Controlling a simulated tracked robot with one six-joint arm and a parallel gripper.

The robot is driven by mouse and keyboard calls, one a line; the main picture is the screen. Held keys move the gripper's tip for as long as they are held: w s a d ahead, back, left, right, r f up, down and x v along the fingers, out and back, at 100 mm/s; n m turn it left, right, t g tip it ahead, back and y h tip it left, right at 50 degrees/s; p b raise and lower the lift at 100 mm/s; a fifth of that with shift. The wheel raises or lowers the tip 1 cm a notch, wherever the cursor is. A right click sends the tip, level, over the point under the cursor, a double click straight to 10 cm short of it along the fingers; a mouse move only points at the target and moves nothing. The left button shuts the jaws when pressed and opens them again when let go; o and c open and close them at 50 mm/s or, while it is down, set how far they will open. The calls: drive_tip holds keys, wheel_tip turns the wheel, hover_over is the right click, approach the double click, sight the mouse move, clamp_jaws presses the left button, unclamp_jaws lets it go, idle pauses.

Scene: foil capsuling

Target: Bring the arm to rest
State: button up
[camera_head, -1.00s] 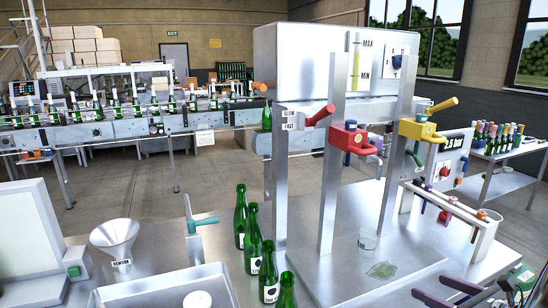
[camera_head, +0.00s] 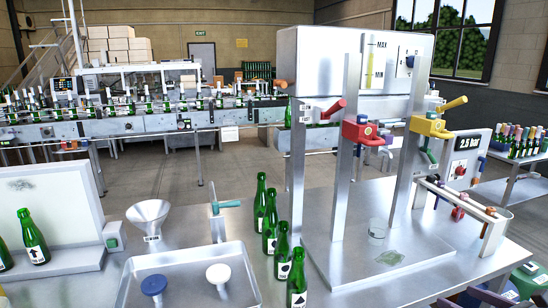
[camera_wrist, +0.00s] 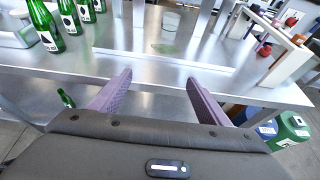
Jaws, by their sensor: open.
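My gripper (camera_wrist: 157,92) shows in the wrist view with its two purple fingers spread wide apart and nothing between them. It is at the front edge of the steel bench (camera_wrist: 150,75), with bench top and a green patch beyond the fingers. In the head view only small dark and purple parts of my arm show at the bottom right edge; the fingertips are not clear there. Green bottles (camera_head: 270,235) stand in a row on the bench, to the left of the filling stand (camera_head: 375,262), and show at the upper left of the wrist view (camera_wrist: 70,17).
A clear cup (camera_head: 378,228) stands on the stand's base. A steel tray (camera_head: 188,285) holds a blue and a white round piece. A funnel (camera_head: 149,217) stands behind it. Coloured bins (camera_wrist: 290,130) sit below the bench's right side. A bottle (camera_wrist: 66,98) shows below the bench edge.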

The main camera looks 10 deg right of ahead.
drive_tip(key=w+a+r+n+g+y, duration=0.1)
drive_tip(key=w+a+n+g+y, duration=0.15)
drive_tip(key=a+n, duration=0.7)
drive_tip(key=w+a+r+n+g+y, duration=0.15)
drive_tip(key=a+n+g, duration=0.25)
drive_tip(key=a, duration=1)
drive_tip(key=s+a+r+n+h, duration=0.1)
drive_tip(key=s+a+n, duration=0.4)
drive_tip(key=n, duration=0.6)
drive_tip(key=s+a+r+n+g+h, duration=0.1)
drive_tip(key=s+a+n+h, duration=0.3)
drive_tip(key=a+n, duration=0.6)
drive_tip(key=shift+s+r+n, duration=0.35)
drive_tip(key=shift+s+r, duration=0.25)
